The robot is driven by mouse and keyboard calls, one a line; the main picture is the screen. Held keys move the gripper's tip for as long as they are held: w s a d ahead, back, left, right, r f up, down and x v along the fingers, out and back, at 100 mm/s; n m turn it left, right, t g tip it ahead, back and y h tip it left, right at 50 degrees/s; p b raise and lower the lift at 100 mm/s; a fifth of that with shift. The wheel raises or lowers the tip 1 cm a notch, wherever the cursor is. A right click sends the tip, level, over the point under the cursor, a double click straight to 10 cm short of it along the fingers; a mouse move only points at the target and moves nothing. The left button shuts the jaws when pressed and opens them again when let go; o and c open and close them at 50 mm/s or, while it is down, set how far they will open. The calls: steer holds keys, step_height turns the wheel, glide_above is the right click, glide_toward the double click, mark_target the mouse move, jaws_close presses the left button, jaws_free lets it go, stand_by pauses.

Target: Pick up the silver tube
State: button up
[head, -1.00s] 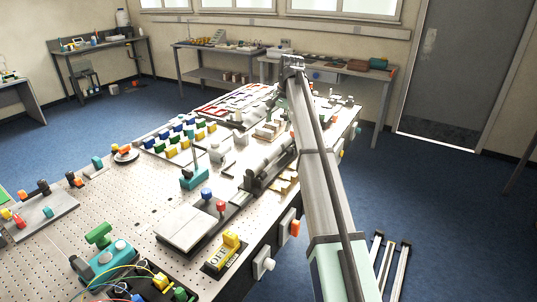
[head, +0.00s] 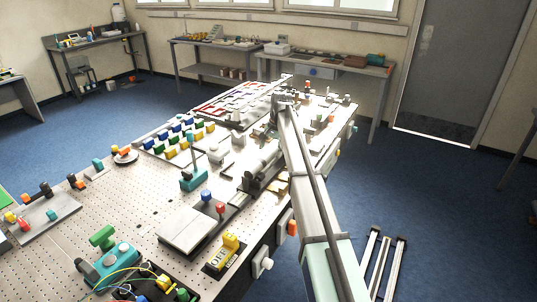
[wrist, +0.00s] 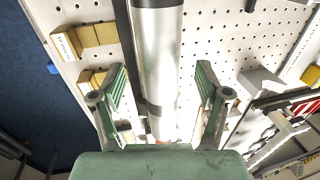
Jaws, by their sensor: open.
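The silver tube (wrist: 158,60) is a shiny grey-white cylinder with dark bands. In the wrist view it runs from the top edge down to my green gripper palm. My gripper (wrist: 162,80) is open, with one green finger on each side of the tube and visible gaps between them. The tube's near end is partly hidden by the palm. In the head view the tube (head: 266,154) appears to lie in a dark holder near the table's right edge. My gripper there is mostly hidden behind my arm.
Tan blocks (wrist: 85,38) stand left of the tube in the wrist view, near the table edge. A metal fixture with red and white stripes (wrist: 303,107) is at right. The perforated table (head: 135,190) carries several coloured blocks, a teal stand (head: 193,178) and a grey plate (head: 186,229).

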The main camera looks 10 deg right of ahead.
steer(key=shift+w+a+f, duration=0.15)
steer(key=shift+f, duration=0.8)
jaws_close()
steer(key=shift+r, duration=0.1)
